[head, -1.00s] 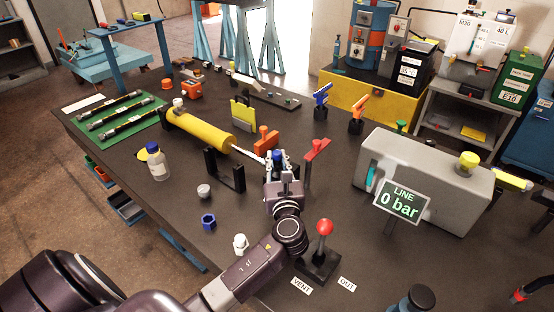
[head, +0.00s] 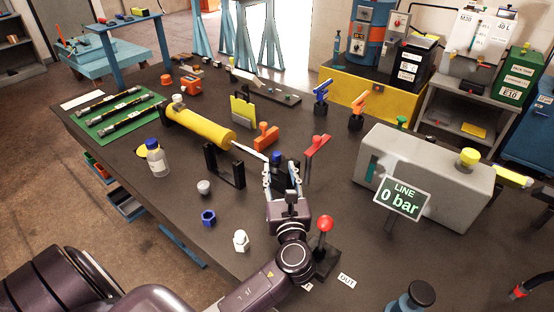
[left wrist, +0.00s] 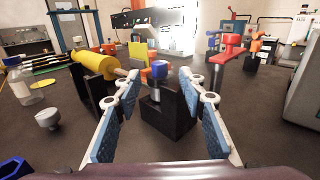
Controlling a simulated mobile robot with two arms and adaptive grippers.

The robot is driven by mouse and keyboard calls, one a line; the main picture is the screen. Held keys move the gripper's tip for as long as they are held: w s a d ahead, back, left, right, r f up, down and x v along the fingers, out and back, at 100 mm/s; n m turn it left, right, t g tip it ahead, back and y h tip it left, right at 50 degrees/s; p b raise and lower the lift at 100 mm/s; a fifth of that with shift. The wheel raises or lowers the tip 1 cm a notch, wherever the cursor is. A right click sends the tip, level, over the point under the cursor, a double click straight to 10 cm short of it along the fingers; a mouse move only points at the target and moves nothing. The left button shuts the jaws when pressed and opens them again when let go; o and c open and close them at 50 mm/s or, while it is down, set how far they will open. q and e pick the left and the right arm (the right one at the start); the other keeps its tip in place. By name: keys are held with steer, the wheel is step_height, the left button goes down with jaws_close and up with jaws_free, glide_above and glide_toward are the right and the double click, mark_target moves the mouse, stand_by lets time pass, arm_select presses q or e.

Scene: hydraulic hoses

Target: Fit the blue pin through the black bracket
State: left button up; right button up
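The blue pin (head: 277,156) stands upright with its blue head on top, near the rod end of the yellow cylinder (head: 205,124). In the left wrist view the pin (left wrist: 159,70) shows a blue head and a grey collar above the black bracket (left wrist: 168,115). The bracket hides its lower part, so I cannot tell how deep it sits. The bracket (head: 284,180) is partly hidden between my fingers in the head view. My left gripper (head: 281,167) is open, its fingers apart on either side of the bracket, holding nothing. My right gripper is not in view.
A black U-shaped stand (head: 226,168) is left of the gripper. A red-handled valve (head: 316,150) stands close on the right. A red-knobbed lever (head: 325,224) is beside my left arm. A blue nut (head: 208,217) and white fitting (head: 241,240) lie front left.

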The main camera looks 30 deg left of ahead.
arm_select(q)
steer(key=v, duration=0.4)
steer(key=shift+s+d+f, duration=0.15)
steer(key=shift+d+f, duration=0.05)
steer(key=shift+d, duration=0.15)
steer(key=shift+s+d+r, duration=0.1)
steer(key=shift+s+d, duration=0.05)
steer(key=shift+s, duration=0.1)
